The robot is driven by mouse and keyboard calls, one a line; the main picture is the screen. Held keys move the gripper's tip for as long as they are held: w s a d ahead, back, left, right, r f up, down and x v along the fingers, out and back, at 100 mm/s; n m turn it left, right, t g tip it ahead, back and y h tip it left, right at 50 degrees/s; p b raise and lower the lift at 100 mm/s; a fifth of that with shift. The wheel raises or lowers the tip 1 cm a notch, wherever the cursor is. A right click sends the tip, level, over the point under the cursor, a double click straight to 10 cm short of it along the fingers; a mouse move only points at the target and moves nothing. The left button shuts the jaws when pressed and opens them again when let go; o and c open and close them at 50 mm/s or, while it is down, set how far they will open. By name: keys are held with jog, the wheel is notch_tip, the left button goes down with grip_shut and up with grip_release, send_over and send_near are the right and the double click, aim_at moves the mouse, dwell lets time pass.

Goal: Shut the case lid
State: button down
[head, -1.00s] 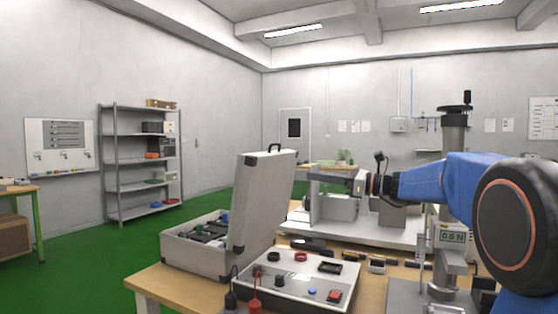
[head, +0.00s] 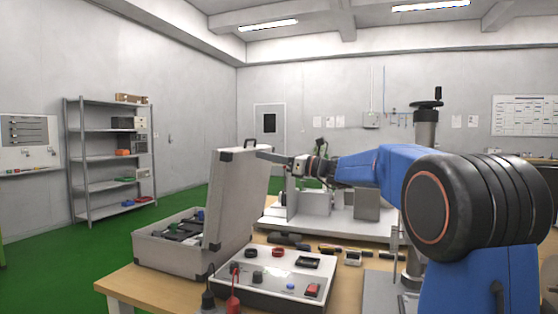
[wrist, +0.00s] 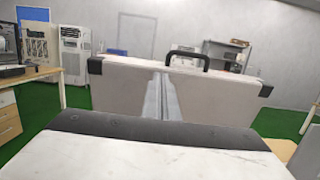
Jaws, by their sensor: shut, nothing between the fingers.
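The grey case (head: 172,256) stands on the wooden table with its lid (head: 236,196) raised, tilted slightly back past upright toward the right. Dark items lie inside the case's open base. A black handle sits on the lid's top edge. My gripper (head: 264,154) is shut and empty, its tips at the lid's upper right edge; I cannot tell if they touch it. In the wrist view, the lid (wrist: 210,98) spans the middle with its handle (wrist: 188,60) at the top, and my shut fingers (wrist: 160,98) point at it.
A control box (head: 268,278) with knobs and red and black leads stands right of the case. Behind it are a grey fixture (head: 320,208) and a test stand with a column (head: 425,135). Shelving (head: 110,160) stands far left. The space above the case base is clear.

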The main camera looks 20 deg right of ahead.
jog(key=shift+x, duration=1.35)
jog(key=shift+a, duration=0.1)
